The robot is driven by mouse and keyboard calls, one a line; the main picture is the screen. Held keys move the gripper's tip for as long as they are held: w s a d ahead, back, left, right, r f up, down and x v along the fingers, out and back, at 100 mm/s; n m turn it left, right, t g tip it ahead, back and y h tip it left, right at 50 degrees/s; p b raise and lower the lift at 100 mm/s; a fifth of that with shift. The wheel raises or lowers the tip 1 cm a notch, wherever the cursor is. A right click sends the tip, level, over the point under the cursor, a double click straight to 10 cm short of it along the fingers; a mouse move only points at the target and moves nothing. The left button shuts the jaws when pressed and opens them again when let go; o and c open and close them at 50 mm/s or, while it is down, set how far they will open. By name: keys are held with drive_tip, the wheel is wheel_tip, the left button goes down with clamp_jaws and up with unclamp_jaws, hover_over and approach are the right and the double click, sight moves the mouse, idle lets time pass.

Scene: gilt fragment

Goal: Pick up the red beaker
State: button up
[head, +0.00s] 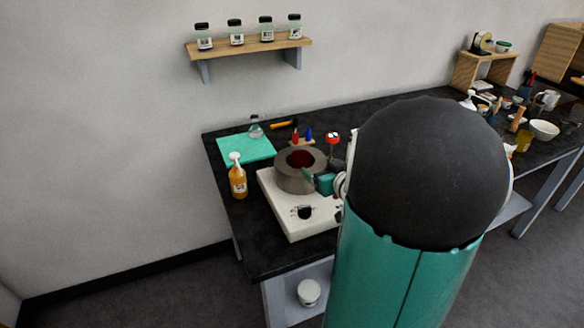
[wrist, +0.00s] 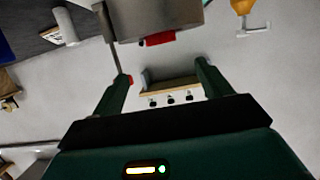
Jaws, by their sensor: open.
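The red beaker (head: 299,158) sits inside a grey cylinder (head: 283,176) on a white hotplate (head: 281,212); only its dark red upper part shows in the head view. In the wrist view, which looks upside down, a red strip of the beaker (wrist: 160,39) shows past the rim of the grey cylinder (wrist: 160,19). My gripper (head: 307,173) is at the right side of the cylinder in the head view. In the wrist view my gripper (wrist: 163,72) has its fingers spread with nothing between them; the beaker lies beyond the tips. The beaker's lower part is hidden.
A round red gauge (head: 332,138) stands close behind the cylinder. A wall shelf (head: 249,46) holds several jars.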

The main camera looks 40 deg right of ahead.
approach(298, 153)
drive_tip(key=shift+s+d, duration=0.1)
drive_tip(key=shift+s, duration=0.25)
drive_tip(key=shift+w, duration=0.25)
drive_tip(key=shift+a+x, duration=0.1)
drive_tip(key=shift+x, duration=1.2)
drive_tip(key=shift+a+x, duration=0.15)
drive_tip(key=shift+x, duration=1.15)
drive_tip(key=shift+f, duration=0.1)
drive_tip(key=c, duration=1.5)
drive_tip(key=shift+o, duration=0.2)
